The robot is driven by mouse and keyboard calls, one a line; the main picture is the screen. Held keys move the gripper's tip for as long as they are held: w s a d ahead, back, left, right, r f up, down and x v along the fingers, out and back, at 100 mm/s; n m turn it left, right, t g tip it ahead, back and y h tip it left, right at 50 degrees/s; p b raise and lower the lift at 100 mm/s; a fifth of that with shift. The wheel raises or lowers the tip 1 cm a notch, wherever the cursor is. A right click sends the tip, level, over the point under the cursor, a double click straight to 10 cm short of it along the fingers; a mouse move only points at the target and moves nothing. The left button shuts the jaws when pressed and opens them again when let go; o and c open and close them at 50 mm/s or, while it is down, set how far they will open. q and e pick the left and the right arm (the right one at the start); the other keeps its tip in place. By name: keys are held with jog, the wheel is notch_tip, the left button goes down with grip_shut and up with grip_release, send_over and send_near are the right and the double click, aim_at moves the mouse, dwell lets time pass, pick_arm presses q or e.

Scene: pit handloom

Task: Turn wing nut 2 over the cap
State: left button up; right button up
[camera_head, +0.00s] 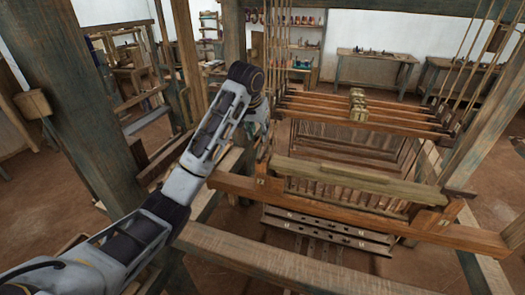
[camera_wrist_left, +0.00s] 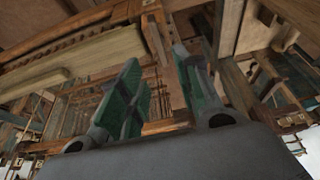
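I cannot pick out wing nut 2 or its cap in either view; they are too small or hidden. In the head view my left arm reaches in from the left, bends over the loom's left side, and its gripper (camera_head: 263,138) points down near the left end of the wooden front beam (camera_head: 350,197). In the left wrist view the left gripper (camera_wrist_left: 158,68) has its two green-padded fingers spread apart with nothing between them. Loom timbers show beyond the fingers. My right gripper is in neither view.
A pale wooden bar (camera_head: 355,182) lies across the loom just behind the front beam. A thick post (camera_head: 85,110) stands at the left. Slotted metal-like strips (camera_head: 325,230) lie lower down.

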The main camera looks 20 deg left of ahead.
aim_at(263, 151)
pick_arm(q)
jog(key=p+x, duration=0.2)
jog(key=x, duration=1)
jog(key=shift+f, duration=0.1)
jog(key=shift+c, duration=0.3)
grip_shut()
